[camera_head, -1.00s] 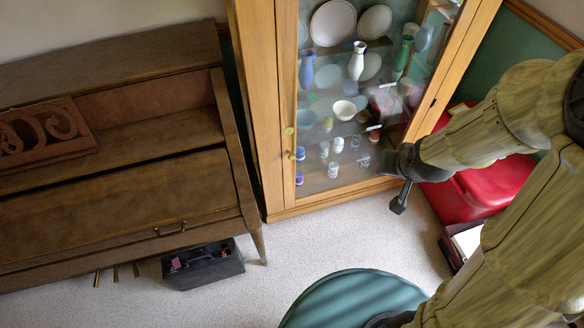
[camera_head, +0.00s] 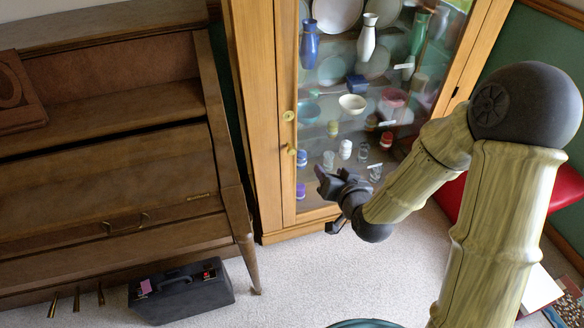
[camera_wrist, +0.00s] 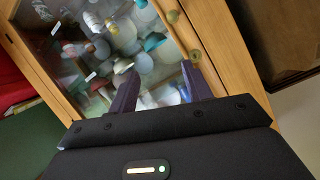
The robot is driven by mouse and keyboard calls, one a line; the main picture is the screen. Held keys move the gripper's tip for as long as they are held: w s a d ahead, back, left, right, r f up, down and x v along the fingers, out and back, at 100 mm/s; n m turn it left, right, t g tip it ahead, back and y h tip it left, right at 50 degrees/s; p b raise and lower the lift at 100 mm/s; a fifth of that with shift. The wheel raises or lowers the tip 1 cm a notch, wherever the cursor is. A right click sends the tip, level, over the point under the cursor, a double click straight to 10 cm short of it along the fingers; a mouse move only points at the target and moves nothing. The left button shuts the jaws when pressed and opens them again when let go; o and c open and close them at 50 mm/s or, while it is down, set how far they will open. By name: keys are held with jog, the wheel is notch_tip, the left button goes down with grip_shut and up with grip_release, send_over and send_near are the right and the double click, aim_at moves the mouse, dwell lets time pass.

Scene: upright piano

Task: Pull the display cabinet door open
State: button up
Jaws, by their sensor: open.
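The display cabinet (camera_head: 264,120) has a light wood frame and a glass door, which is closed. Its door knob (camera_head: 291,151) is small and brass, on the left stile of the door, with a round brass lock plate (camera_head: 288,116) above it. My gripper (camera_head: 325,178) is open and empty in front of the glass, to the right of and a little lower than the knob. In the wrist view its two dark fingers (camera_wrist: 160,78) point toward the door, apart from the knob.
Vases, bowls and cups stand behind the glass. An upright piano (camera_head: 110,190) is close on the left, with a black case (camera_head: 180,292) on the floor before it. A red object (camera_head: 450,200) is at the right. Carpet (camera_head: 290,275) before the cabinet is clear.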

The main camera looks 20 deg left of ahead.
jog(key=a+f+m+t+y+b, duration=0.2)
jog(key=a+f+t+b, duration=0.1)
jog(key=f+b, duration=0.6)
jog(key=shift+s+a+f+y+b, duration=0.2)
jog(key=shift+s+a+y+b, duration=0.1)
jog(key=shift+a+b, duration=0.7)
jog(key=shift+d+r, duration=0.1)
jog(key=shift+d, duration=0.05)
